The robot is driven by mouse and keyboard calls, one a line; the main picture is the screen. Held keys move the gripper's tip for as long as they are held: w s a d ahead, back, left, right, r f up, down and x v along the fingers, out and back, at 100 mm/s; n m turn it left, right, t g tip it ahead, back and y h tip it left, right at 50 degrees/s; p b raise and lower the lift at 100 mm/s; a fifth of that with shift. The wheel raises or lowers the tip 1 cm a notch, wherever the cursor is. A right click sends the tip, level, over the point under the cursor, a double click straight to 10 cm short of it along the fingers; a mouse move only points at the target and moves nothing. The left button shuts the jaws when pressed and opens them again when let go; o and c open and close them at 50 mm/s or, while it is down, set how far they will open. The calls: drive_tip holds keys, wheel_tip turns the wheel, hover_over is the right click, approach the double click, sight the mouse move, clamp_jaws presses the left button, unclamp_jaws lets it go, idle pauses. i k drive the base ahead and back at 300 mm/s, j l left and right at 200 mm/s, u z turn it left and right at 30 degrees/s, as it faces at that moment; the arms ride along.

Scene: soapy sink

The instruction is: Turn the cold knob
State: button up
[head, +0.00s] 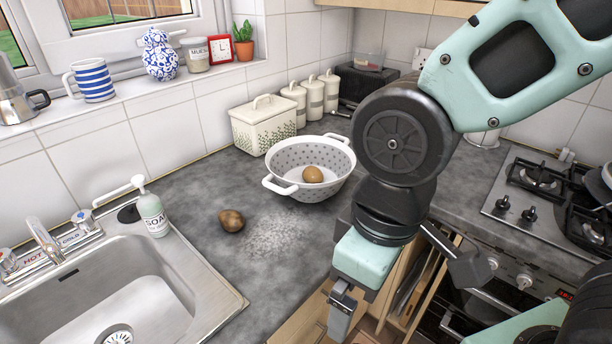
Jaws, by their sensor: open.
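The cold knob (83,217) is at the right end of the faucet base on the sink's back rim, beside a COLD label. The hot knob (8,262) is at the left end by a HOT label, and the curved metal faucet spout (43,240) rises between them. The stainless sink (210,318) is at the lower left. My gripper (339,318) is at the bottom centre, pointing down past the counter's front edge, far right of the cold knob and apart from it. It is open; its fingers show only partly, seen from the side.
A soap bottle (152,212) stands close right of the cold knob. The stove (515,200) is at right.

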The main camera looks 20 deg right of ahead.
sight(84, 220)
drive_tip(key=u, duration=1.35)
